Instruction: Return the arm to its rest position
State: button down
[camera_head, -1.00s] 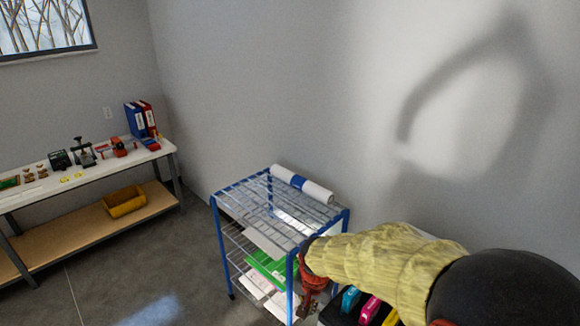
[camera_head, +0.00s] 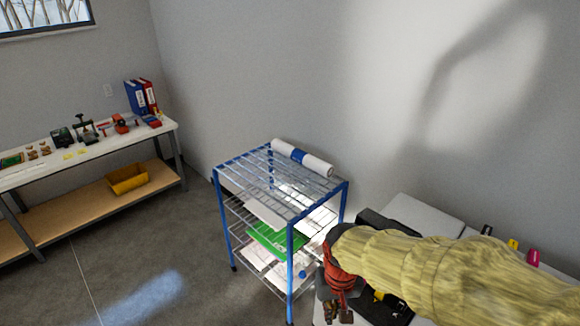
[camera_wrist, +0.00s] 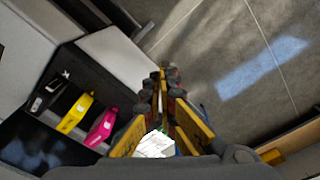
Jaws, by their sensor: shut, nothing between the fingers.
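My arm, in a yellowish sleeve, reaches in from the lower right of the head view. My gripper (camera_head: 338,312) hangs at its end, pointing down, at the near left edge of the printer (camera_head: 425,214) and just right of the blue cart. In the wrist view my gripper (camera_wrist: 163,72) has its yellow and black fingers closed together at the tips, with nothing between them. A small white and green patch shows near the finger bases, and I cannot tell what it is.
The blue wire cart (camera_head: 290,262) stands close left of my gripper, with a paper roll (camera_head: 318,166) on top. Pink (camera_wrist: 101,127) and yellow (camera_wrist: 75,112) cartridges sit in the printer. A workbench (camera_head: 150,134) stands far left. Floor between is clear.

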jog(key=s+d+r+t+b, duration=0.4)
jog(key=s+d+r+b, duration=0.1)
jog(key=s+d+b, duration=0.4)
jog(key=shift+s+r+m+t+b, duration=0.2)
jog(key=shift+s+m+t+b, duration=0.2)
jog(key=shift+s, duration=0.55)
jog(key=shift+d, duration=0.1)
